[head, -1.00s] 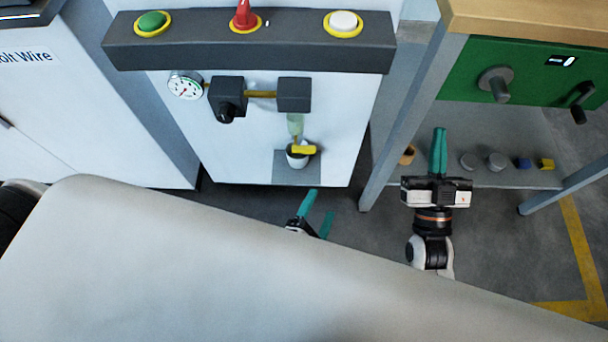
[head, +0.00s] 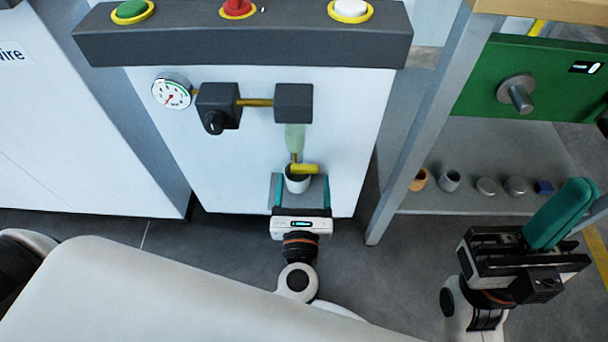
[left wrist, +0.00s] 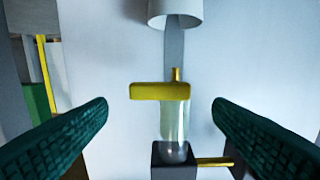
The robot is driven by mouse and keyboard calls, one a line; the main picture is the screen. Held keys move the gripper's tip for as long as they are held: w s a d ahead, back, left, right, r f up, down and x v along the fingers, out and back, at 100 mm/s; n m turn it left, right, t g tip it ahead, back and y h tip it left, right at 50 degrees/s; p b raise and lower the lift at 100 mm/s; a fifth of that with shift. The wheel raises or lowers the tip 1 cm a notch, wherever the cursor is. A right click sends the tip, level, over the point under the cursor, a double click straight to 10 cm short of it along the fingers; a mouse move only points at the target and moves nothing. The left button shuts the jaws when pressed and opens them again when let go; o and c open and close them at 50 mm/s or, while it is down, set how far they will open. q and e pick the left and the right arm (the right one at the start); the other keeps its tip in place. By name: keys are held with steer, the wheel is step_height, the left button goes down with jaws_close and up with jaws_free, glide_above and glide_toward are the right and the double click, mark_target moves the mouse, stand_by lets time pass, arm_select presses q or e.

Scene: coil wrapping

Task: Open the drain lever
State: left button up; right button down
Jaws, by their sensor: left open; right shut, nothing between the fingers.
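The yellow drain lever (head: 305,169) sits crosswise under the clear filter bowl (head: 295,138) on the white machine front. In the left wrist view the lever (left wrist: 160,91) lies level between the fingers, with the clear bowl (left wrist: 175,125) below it in the picture. My left gripper (head: 300,190) is open, its teal fingers on either side of the small cup (head: 297,183) below the lever. In the wrist view the fingers are apart from the lever. My right gripper (head: 565,212) is shut and empty at the right, in front of the shelf.
The grey control bar (head: 240,45) with green, red and white buttons is above. A gauge (head: 171,92) and dark regulator (head: 218,108) are left of the bowl. A bench leg (head: 420,130) and a shelf (head: 500,208) with several small items stand at right.

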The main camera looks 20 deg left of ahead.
mark_target(304, 170)
arm_select(q)
steer(key=shift+x, duration=1.5)
steer(key=shift+c, duration=0.4)
steer(key=c, duration=0.9)
